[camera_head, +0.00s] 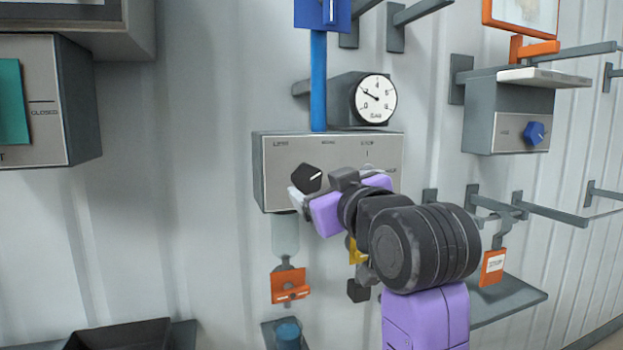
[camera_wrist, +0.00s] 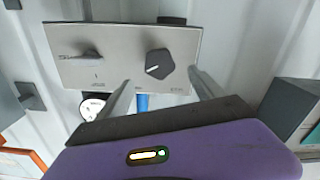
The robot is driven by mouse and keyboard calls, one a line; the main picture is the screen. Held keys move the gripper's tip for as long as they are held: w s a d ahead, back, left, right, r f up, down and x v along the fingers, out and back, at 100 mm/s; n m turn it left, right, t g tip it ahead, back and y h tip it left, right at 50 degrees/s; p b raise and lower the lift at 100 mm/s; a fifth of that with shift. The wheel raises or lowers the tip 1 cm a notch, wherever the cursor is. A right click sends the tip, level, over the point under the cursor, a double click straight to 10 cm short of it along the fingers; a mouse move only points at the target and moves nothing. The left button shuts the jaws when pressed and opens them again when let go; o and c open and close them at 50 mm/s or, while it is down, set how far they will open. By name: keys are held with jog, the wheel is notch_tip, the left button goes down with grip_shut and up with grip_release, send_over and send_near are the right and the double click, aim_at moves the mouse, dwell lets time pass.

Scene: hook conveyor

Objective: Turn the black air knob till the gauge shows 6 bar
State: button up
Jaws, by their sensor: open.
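The black air knob (camera_head: 307,178) is on the front of a grey panel box (camera_head: 335,147), with a white mark on its face pointing right and slightly up. It also shows in the wrist view (camera_wrist: 158,63), where the picture is upside down. The round white gauge (camera_head: 376,98) stands above the panel, its needle pointing up and left, near the 2. My gripper (camera_head: 300,194) is at the knob's lower side. In the wrist view my gripper (camera_wrist: 159,76) is open, its fingers spread on either side of the knob with visible gaps.
A second grey control (camera_wrist: 86,56) sits on the same panel, hidden behind my arm in the head view. A blue pipe (camera_head: 319,80) rises from the panel. A box with a blue knob (camera_head: 534,133) is at right. An orange tag (camera_head: 291,286) hangs below.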

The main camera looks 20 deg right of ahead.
aim_at(308, 177)
jog(key=shift+w+p, duration=0.45)
jog(key=shift+w, duration=2.25)
jog(key=c, duration=1.4)
